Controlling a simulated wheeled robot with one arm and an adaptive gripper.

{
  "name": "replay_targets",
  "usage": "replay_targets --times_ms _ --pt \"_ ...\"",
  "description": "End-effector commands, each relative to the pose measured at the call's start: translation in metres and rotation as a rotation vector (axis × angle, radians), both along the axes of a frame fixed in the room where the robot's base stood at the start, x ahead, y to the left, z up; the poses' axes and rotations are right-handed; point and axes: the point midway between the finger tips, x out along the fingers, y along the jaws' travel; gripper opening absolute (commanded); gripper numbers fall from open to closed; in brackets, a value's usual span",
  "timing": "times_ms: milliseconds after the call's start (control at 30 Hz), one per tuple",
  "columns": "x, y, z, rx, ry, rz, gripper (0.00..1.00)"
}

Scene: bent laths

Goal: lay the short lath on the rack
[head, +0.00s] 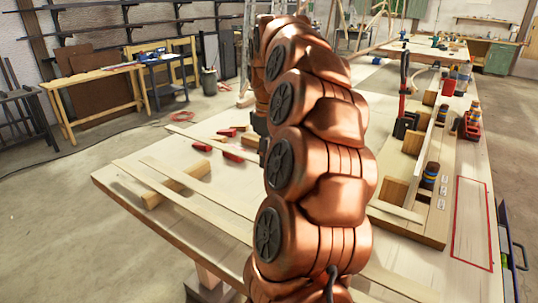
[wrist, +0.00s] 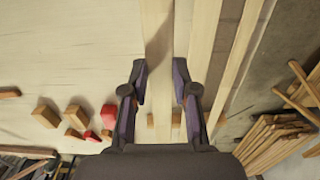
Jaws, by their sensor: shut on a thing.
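In the wrist view my gripper (wrist: 160,78) is shut on a pale wooden lath (wrist: 158,35), which runs lengthwise between the two fingers. I cannot tell from its visible part how long it is. I cannot tell for sure which thing is the rack.
The large bench (head: 225,215) carries red-and-wood clamps (head: 233,154) left of my arm. A long board (head: 436,215) with wooden blocks and coloured pegs lies at right, beside a red-outlined empty area (head: 473,225). Stacked wood (wrist: 270,140) stands on the floor in the wrist view.

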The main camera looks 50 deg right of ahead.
Motion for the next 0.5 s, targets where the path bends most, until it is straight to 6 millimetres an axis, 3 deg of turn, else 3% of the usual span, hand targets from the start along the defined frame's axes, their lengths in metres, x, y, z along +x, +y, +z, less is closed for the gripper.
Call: replay_targets --times_ms 500 --pt "0.000 0.001 -0.053 0.002 0.001 0.000 0.00"
